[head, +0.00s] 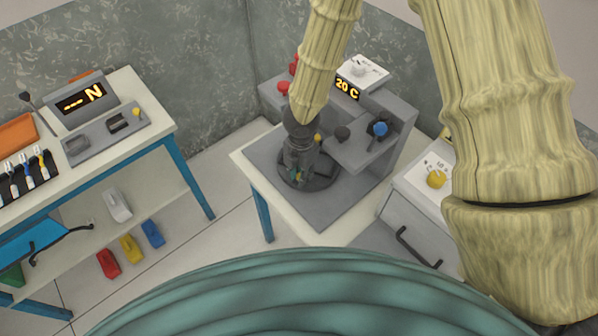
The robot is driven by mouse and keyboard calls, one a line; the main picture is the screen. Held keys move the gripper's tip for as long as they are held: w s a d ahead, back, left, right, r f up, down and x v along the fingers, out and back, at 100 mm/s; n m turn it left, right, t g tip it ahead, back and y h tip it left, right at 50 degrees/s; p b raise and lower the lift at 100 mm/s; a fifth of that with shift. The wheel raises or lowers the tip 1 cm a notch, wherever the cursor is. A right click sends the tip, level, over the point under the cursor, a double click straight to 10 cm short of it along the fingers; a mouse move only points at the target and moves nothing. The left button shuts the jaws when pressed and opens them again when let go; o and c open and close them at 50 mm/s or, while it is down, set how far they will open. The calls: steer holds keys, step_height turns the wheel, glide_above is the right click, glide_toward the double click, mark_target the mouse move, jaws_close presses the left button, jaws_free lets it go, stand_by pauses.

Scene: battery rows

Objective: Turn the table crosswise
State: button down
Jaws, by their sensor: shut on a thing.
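The round dark table (322,184) sits on the grey baseplate of a bench machine, at the centre of the head view. A dark raised block stands on it, partly hidden. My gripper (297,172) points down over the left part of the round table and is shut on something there. The fingers hide most of what they hold, so I cannot tell its exact shape or how the table is turned. A small yellow knob (317,138) shows just behind the gripper.
The grey machine housing with a "20 C" display (347,89), red knobs (284,88) and a blue knob (380,128) stands close behind and right. A drawer cabinet (412,243) is at right. Floor lies between.

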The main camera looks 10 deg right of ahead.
stand_by(0.3)
steer(key=c, duration=1.2)
jaws_free()
step_height(320, 180, up, 12)
steer(key=shift+c, duration=0.5)
